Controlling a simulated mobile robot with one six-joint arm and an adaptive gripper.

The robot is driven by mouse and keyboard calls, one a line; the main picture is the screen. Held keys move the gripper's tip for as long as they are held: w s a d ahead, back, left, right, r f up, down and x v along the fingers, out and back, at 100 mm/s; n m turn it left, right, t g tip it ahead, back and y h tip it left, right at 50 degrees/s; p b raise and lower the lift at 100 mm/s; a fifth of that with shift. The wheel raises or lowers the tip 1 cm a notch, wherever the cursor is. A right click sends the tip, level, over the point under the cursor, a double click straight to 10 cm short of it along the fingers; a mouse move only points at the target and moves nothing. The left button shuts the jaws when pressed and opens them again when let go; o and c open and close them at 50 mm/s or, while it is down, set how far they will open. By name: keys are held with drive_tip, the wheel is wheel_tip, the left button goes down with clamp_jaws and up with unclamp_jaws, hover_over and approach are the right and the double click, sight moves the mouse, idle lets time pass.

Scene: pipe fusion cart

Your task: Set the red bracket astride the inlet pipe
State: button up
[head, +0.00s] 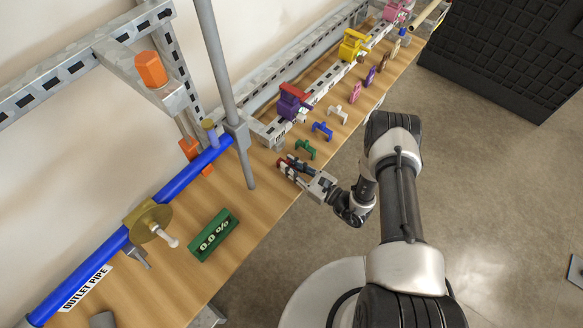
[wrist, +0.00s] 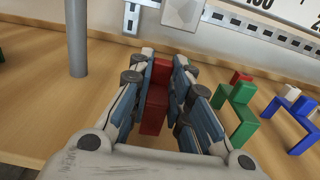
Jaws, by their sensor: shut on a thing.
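My gripper (head: 290,168) is low over the wooden bench near its front edge. It is shut on the red bracket (wrist: 154,112), which sits between the blue-padded fingers in the wrist view. The fingers hide much of the bracket, and in the head view only a little red shows at the fingertips. I cannot tell whether the bracket touches the bench. No pipe is labelled as the inlet in view. A blue pipe (head: 130,235) at left carries an "OUTLET PIPE" label (head: 86,288). A tan pipe end (head: 428,14) shows at the far top right.
A green bracket (head: 306,149), a blue one (head: 322,130) and several others stand in a row along the bench (head: 225,275). A grey upright post (head: 222,75) stands left of my gripper. A green "0.0 %" display (head: 213,236) lies nearer. Coloured clamps sit on the rail behind.

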drive_tip(key=shift+f, duration=0.1)
drive_tip(key=o, duration=0.3)
drive_tip(key=shift+f, duration=0.1)
drive_tip(key=o, duration=0.5)
